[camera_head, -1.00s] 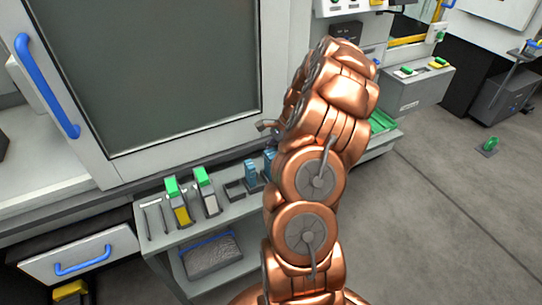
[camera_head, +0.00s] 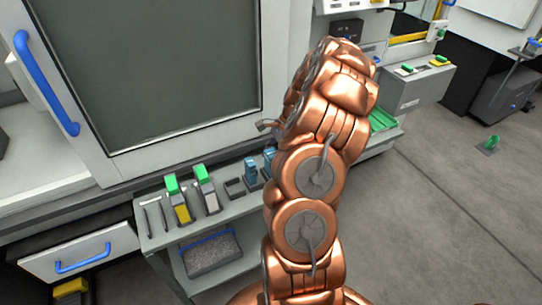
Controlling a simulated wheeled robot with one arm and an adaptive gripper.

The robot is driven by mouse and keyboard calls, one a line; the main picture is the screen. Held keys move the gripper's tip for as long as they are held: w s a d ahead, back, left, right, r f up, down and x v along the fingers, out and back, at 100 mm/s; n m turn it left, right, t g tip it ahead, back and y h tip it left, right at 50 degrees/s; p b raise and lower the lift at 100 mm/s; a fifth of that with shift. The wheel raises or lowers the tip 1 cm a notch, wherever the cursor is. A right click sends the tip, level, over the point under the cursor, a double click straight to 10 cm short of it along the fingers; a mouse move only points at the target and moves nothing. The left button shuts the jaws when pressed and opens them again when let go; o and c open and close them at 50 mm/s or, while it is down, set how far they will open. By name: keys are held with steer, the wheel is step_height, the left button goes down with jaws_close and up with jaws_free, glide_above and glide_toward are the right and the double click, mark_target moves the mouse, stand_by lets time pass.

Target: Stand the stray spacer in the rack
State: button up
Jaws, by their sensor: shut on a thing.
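My copper arm rises through the middle of the head view and hides what lies behind it. My gripper cannot be made out; it seems to be hidden behind the arm. A dark rack-like holder (camera_head: 235,187) with an empty-looking slot stands on the grey bench shelf. Just right of it, blue pieces (camera_head: 250,171) stand upright, partly covered by the arm. I cannot tell whether these are spacers, and no loose spacer is visible.
Two green-topped tools, one yellow (camera_head: 180,208) and one pale (camera_head: 210,201), stand on the grey bench (camera_head: 160,237). A large machine door with a blue handle (camera_head: 46,84) stands behind. A green-buttoned box (camera_head: 415,88) is at right. Open floor (camera_head: 440,210) lies right.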

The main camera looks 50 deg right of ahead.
steer(key=shift+f, duration=0.15)
steer(key=o, duration=1.2)
steer(key=v, duration=1.2)
steer(key=shift+a, duration=0.1)
step_height(320, 180, up, 7)
steer(key=shift+p, duration=0.95)
